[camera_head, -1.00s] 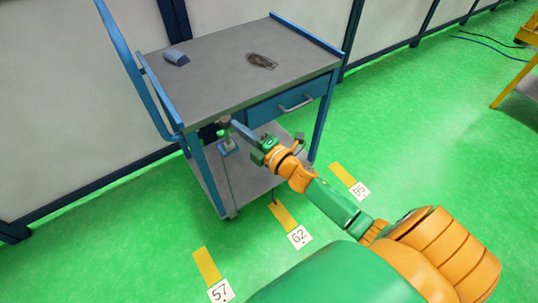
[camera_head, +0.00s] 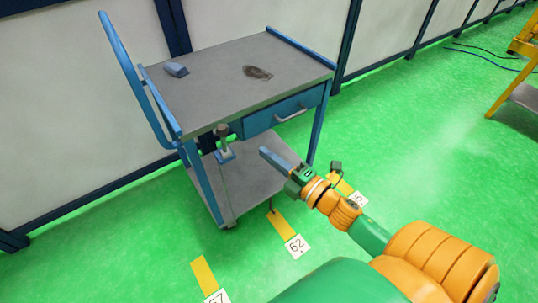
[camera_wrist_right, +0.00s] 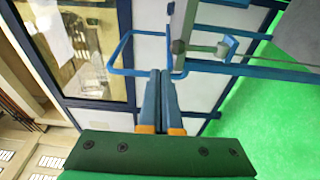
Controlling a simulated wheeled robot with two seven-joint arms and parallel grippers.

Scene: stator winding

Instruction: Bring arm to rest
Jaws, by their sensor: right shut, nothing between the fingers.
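My right gripper (camera_head: 264,152) is shut and empty. In the head view it is in front of the blue and grey cart, over the lower shelf in the picture. In the right wrist view its two blue fingers (camera_wrist_right: 161,75) lie side by side with nothing between them. The upper part of my right arm is orange and green at the lower right of the head view. My left gripper is not in view.
The blue cart's grey top (camera_head: 215,80) holds a small blue-grey block (camera_head: 176,70) and a dark flat patch (camera_head: 258,73). A small upright fixture (camera_head: 224,145) stands by the lower shelf. Numbered floor markers (camera_head: 297,246) lie in front. Yellow equipment (camera_head: 503,85) stands far right.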

